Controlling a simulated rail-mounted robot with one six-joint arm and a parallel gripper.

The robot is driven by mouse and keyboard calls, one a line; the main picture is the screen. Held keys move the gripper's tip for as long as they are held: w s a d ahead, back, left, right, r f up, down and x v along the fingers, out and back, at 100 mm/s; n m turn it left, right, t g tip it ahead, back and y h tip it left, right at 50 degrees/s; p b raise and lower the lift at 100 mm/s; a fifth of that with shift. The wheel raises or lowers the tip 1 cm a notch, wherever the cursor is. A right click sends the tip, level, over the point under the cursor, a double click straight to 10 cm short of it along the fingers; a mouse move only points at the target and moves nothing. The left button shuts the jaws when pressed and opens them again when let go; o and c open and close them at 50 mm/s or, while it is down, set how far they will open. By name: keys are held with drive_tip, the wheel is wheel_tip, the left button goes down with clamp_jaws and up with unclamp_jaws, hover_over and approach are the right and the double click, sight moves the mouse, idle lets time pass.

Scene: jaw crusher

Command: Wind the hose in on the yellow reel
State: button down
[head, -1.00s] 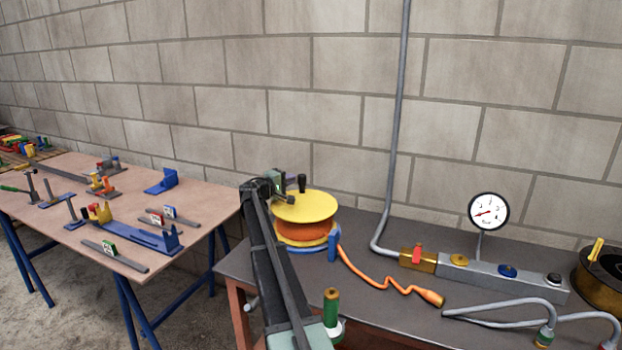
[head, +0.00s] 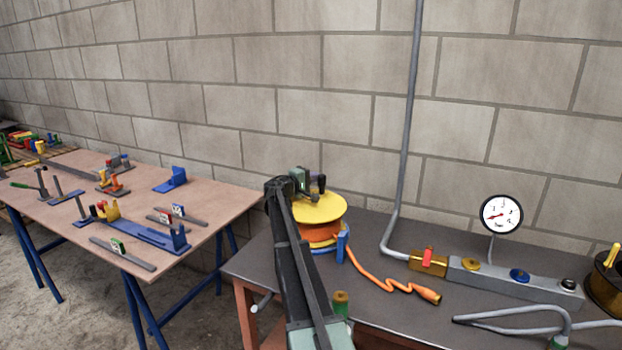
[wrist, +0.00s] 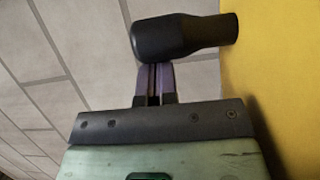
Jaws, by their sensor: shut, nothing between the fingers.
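The yellow reel (head: 318,208) stands on the dark bench with orange hose wound under its top disc. The orange hose (head: 378,279) runs off past a blue post (head: 343,246) in a wavy line to an orange end fitting (head: 427,295) on the bench. A black crank knob (head: 321,184) stands up from the reel's top; it also shows large in the wrist view (wrist: 185,37). My gripper (wrist: 154,68) is shut and empty, its purple fingertips right at the knob's side. I cannot tell whether they touch it. In the head view my arm hides the reel's left part.
A grey manifold (head: 520,280) with a red-handled valve (head: 428,258) and a pressure gauge (head: 501,215) stands to the right. A grey pipe (head: 405,130) rises along the wall. A wooden table (head: 150,200) with tools is at left.

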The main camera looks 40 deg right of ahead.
idle(0.4)
drive_tip(key=a, duration=1)
drive_tip(key=shift+s+a, duration=0.2)
drive_tip(key=shift+a, duration=0.2)
